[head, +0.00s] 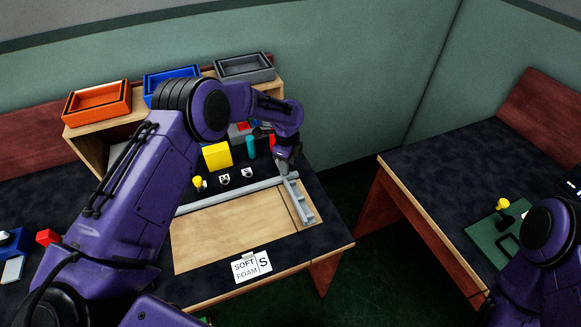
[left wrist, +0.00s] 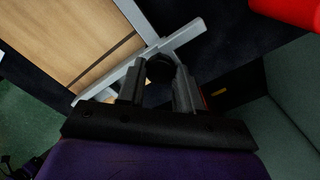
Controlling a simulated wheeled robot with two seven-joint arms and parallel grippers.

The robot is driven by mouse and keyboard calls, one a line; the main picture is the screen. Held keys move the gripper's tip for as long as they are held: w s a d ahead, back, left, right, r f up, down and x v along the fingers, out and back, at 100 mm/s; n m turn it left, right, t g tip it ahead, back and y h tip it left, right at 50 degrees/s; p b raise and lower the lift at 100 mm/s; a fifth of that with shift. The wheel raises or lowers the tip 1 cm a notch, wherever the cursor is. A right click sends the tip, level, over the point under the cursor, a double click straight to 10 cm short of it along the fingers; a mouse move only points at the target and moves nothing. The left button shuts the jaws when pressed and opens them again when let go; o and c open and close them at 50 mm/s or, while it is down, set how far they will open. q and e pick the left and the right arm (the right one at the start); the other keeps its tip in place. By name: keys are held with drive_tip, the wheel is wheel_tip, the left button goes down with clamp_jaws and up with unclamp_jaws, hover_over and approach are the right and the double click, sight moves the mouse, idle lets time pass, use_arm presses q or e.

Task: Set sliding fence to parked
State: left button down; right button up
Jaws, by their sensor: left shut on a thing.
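The sliding fence (head: 301,203) is a light grey bar at the right end of the pale wooden board (head: 225,219), crosswise to a long grey rail (head: 235,194) along the board's back. In the left wrist view the fence (left wrist: 112,78) lies beside a dark line on the wood. My left gripper (head: 287,168) is at the fence's back end, near the rail's right end. In the left wrist view its fingers (left wrist: 158,82) are around a dark round knob (left wrist: 160,68) by the fence, shut on it. The fingertips are partly hidden in the head view. My right gripper is out of view.
Orange (head: 98,102), blue (head: 170,82) and grey (head: 244,68) trays stand on a shelf behind. A yellow block (head: 216,156) and a small yellow knob (head: 198,182) are behind the rail. A SOFT FOAM card (head: 251,267) lies in front. Another table (head: 440,165) stands right, across a gap.

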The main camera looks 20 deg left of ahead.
use_arm(q)
drive_tip(key=shift+w+d, duration=0.1)
drive_tip(key=shift+d, duration=0.05)
drive_tip(key=c, duration=1)
unclamp_jaws()
drive_tip(key=shift+o, duration=1.3)
drive_tip(key=shift+w, duration=0.1)
drive_tip(key=shift+f, duration=0.1)
wheel_tip(320, 180, up, 10)
drive_tip(key=b, duration=0.2)
drive_tip(key=shift+r, duration=0.25)
